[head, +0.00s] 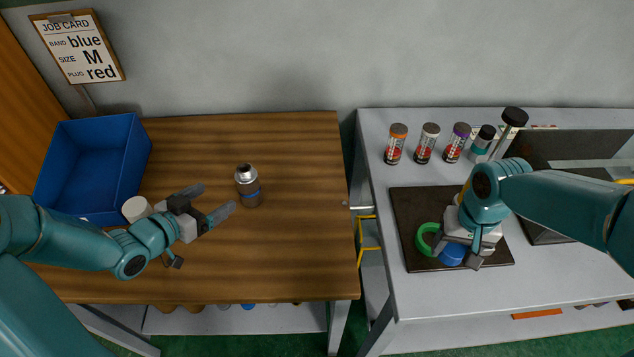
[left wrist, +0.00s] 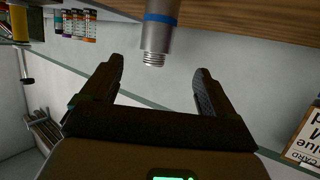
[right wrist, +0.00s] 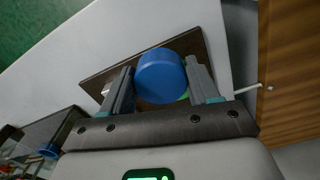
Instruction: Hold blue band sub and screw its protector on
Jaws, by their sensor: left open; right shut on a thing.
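The blue band sub (head: 248,187) stands upright on the wooden table, a grey cylinder with a blue band and a narrower threaded top. In the left wrist view the sub (left wrist: 158,28) shows its threaded end between and beyond the fingertips. My left gripper (head: 214,202) is open and empty, just left of the sub and apart from it. My right gripper (head: 463,262) is shut on a blue protector (right wrist: 160,74), a round cap, over the dark mat (head: 410,207). A green ring-shaped protector (head: 427,238) lies beside it on the mat, partly hidden by the gripper.
A job card (head: 77,46) reads band blue, size M, plug red. A blue bin (head: 92,165) stands at the table's left. Several labelled tubes (head: 424,143) stand at the back of the grey bench (head: 560,285). A gap separates table and bench.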

